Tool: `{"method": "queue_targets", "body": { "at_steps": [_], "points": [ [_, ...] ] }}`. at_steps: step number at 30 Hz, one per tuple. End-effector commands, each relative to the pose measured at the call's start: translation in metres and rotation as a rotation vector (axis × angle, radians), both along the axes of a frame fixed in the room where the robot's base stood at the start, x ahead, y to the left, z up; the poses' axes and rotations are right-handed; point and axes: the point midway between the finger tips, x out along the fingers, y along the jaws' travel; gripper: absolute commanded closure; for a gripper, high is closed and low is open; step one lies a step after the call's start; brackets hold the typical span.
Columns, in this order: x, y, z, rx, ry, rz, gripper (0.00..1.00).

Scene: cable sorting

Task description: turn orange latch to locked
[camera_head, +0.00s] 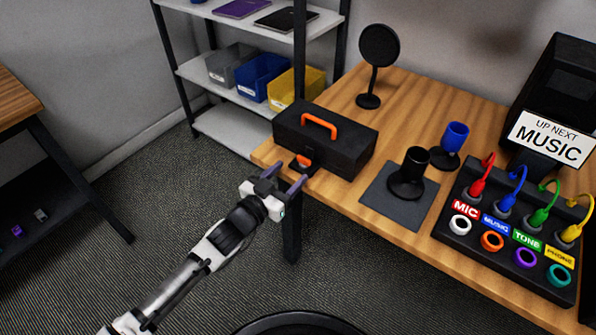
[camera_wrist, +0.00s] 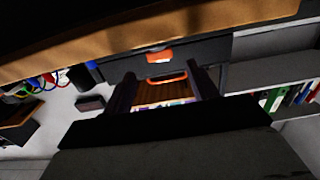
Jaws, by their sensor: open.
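The black toolbox (camera_head: 335,143) stands at the left end of the wooden table, with an orange handle (camera_head: 320,124) on its lid. The small orange latch (camera_head: 304,160) is at its front, near the table edge. In the wrist view, which looks upside down, the latch (camera_wrist: 159,56) shows ahead, with the handle (camera_wrist: 167,78) below it. I cannot tell from its pose whether the latch is locked. My gripper (camera_head: 284,180) is open and empty, its two purple fingers pointing toward the latch and apart from it. The fingers (camera_wrist: 165,88) also show in the wrist view.
A grey mat (camera_head: 378,203) with a black cup (camera_head: 413,168) lies right of the toolbox. Shelves with bins (camera_head: 262,76) stand behind. The floor beside the table is clear.

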Motion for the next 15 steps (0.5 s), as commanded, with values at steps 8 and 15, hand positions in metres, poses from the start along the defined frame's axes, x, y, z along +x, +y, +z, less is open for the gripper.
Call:
{"method": "queue_targets", "body": {
  "at_steps": [8,15],
  "points": [
    [0.032,-0.024,0.003,-0.001,0.001,0.0,0.42],
    [0.038,-0.028,0.002,0.0,0.001,0.002,0.42]
  ]
}}
